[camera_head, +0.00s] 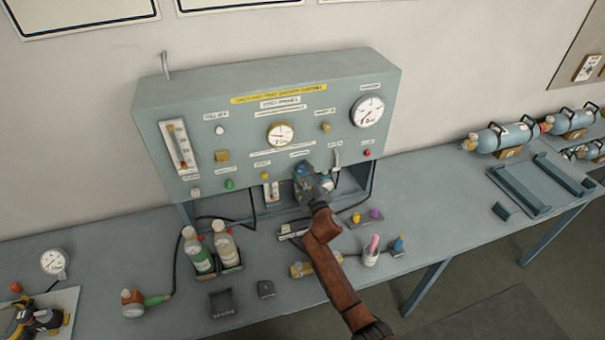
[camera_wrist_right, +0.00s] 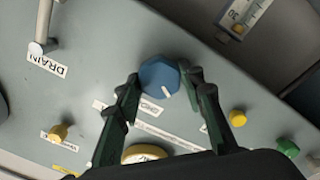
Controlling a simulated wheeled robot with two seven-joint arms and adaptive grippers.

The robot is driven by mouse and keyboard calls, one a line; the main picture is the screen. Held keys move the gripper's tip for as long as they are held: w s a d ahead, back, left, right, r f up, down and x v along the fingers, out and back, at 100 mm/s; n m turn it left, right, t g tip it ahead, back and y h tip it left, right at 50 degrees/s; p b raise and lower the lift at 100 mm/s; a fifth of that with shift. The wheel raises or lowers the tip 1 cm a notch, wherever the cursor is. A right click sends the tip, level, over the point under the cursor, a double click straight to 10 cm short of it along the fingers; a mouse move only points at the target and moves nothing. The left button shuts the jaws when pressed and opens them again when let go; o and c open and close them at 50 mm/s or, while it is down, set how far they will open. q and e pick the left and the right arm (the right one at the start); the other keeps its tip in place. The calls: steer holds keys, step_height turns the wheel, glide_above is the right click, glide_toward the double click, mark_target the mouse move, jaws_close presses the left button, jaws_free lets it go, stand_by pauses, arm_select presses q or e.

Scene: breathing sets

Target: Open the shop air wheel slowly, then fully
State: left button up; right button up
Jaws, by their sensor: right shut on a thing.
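The shop air wheel appears to be the blue faceted knob (camera_wrist_right: 158,75) with a white mark, on the grey panel in the right wrist view. Its label is partly covered and I cannot read it. My right gripper (camera_wrist_right: 163,80) has one finger on each side of the knob and is shut on it. In the head view my right gripper (camera_head: 308,182) is at the lower middle of the panel (camera_head: 215,88), and its fingers and wrist hide most of the knob. My left gripper is not in view.
Yellow knobs (camera_wrist_right: 238,118) and a green knob (camera_wrist_right: 288,148) sit close by on the panel. A drain lever (camera_wrist_right: 44,30) is at upper left in the wrist view. Two bottles (camera_head: 198,252) stand on the bench left of my arm; a white cup (camera_head: 370,257) stands right of it.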

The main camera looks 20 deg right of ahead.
steer(key=o, duration=1.2)
steer(key=shift+c, duration=0.2)
steer(key=s, duration=1.2)
steer(key=shift+d, duration=0.2)
stand_by(1.0)
